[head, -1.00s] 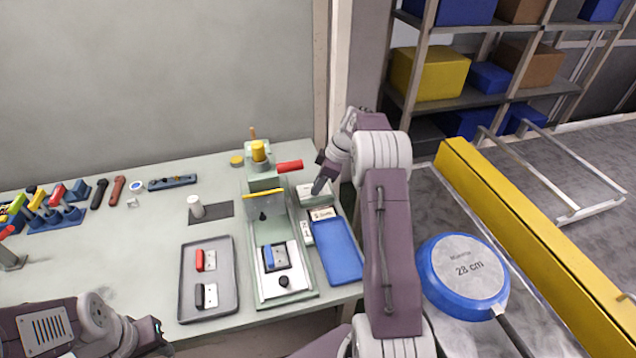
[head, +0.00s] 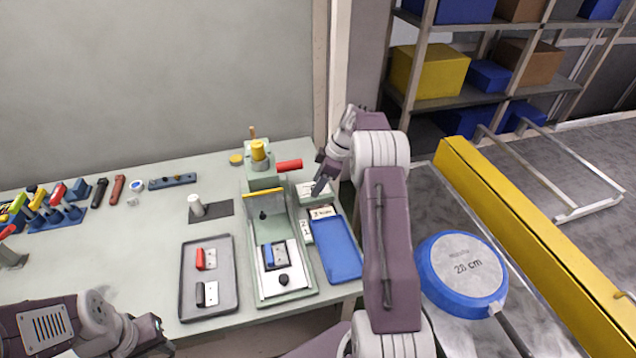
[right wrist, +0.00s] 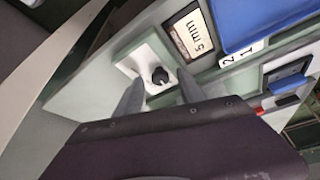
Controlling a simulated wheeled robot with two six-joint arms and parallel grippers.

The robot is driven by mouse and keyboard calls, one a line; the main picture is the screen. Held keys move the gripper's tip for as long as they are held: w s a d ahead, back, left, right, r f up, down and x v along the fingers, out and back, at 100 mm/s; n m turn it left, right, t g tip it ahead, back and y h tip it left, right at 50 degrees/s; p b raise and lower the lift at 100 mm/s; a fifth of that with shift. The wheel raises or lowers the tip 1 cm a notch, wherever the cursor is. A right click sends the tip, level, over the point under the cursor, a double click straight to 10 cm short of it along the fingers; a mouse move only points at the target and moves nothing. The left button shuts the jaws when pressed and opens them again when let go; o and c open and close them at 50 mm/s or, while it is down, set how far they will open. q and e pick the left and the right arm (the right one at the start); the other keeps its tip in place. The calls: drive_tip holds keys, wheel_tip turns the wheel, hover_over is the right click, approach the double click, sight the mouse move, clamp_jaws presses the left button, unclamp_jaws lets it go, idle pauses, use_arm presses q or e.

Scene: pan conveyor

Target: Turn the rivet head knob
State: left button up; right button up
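The rivet head knob (right wrist: 160,76) is small and black on a white plate (right wrist: 138,60) in the right wrist view, beside a display that reads "5 mm" (right wrist: 192,33). My right gripper (right wrist: 160,93) is open, with one finger on each side of the knob; I cannot tell whether they touch it. In the head view my right gripper (head: 318,188) is over the white plate (head: 303,189), right of the press, and hides the knob. My left gripper (head: 155,338) is at the lower left, away from the press; its fingers are unclear.
The green press (head: 265,181) has a red handle (head: 289,166) close to my right gripper. A blue tray (head: 338,252) lies in front of the plate. A grey tray (head: 226,298) holds a red and a black part. A blue-rimmed pan (head: 428,285) sits at the right.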

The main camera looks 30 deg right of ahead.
drive_tip(key=v, duration=0.9)
drive_tip(key=shift+p, duration=0.4)
